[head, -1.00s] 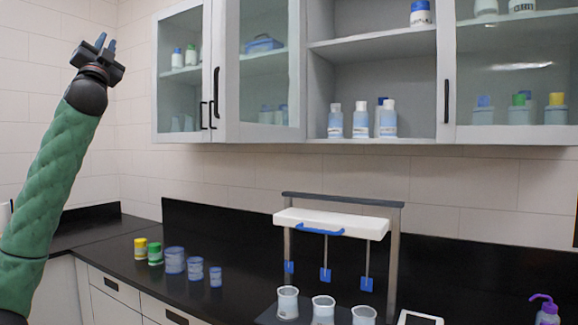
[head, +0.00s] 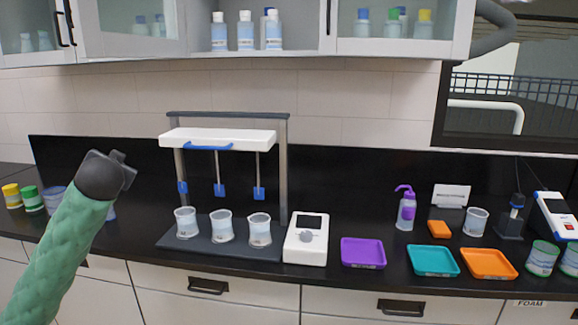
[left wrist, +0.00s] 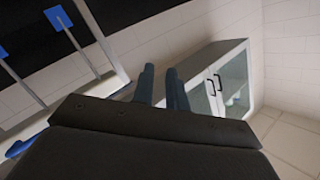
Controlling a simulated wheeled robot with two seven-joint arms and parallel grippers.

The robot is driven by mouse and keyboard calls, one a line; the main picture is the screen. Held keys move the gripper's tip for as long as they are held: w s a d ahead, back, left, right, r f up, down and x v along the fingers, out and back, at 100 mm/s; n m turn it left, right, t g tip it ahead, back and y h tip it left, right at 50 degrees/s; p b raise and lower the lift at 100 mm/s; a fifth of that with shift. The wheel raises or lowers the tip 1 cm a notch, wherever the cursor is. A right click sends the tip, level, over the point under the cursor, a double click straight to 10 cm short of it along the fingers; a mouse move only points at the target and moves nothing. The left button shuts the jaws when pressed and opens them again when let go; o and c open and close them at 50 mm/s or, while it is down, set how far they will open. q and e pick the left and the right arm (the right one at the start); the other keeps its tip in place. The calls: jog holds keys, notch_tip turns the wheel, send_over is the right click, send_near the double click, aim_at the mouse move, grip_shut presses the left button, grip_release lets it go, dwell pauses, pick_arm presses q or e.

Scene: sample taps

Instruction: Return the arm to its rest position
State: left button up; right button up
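My left arm, green with a dark wrist, comes in from the lower left of the head view. My left gripper (head: 128,166) is raised in front of the counter, left of the stirrer stand (head: 222,139). Its fingers are mostly hidden behind the wrist there. The left wrist view shows two blue-grey fingers (left wrist: 160,88) with a narrow empty gap between them, touching nothing. My right arm and gripper are not in view.
Three beakers (head: 221,228) stand on the stand's dark base. A white scale (head: 306,239), a purple tray (head: 363,252), a teal tray (head: 433,261) and an orange tray (head: 489,264) sit to the right. Wall cabinets (head: 400,48) hang above.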

pick_arm(q)
jog(key=s+d+f+m+g+h, duration=0.1)
jog(key=s+d+f+g+h, duration=0.1)
jog(key=s+d+f, duration=0.55)
jog(key=s+d+f+g+h, duration=0.1)
jog(key=s+d+f+h, duration=0.1)
jog(key=d+f, duration=0.95)
jog(key=s+d+f+m+g+h, duration=0.1)
jog(key=s+d+f+g+h, duration=0.3)
jog(key=f, duration=1.1)
jog(key=s+d+f+g, duration=0.1)
jog(key=s+d+f, duration=0.3)
jog(key=s+f, duration=0.3)
jog(key=s+d+f+g+h, duration=0.1)
jog(key=s+d+f, duration=0.3)
jog(key=s, duration=0.9)
jog(key=s+d+f+n+g+p, duration=0.1)
jog(key=s+d+f+g, duration=0.2)
jog(key=s+f, duration=0.8)
jog(key=shift+d+h, duration=0.3)
jog(key=shift+d, duration=0.75)
jog(key=shift+a, duration=0.1)
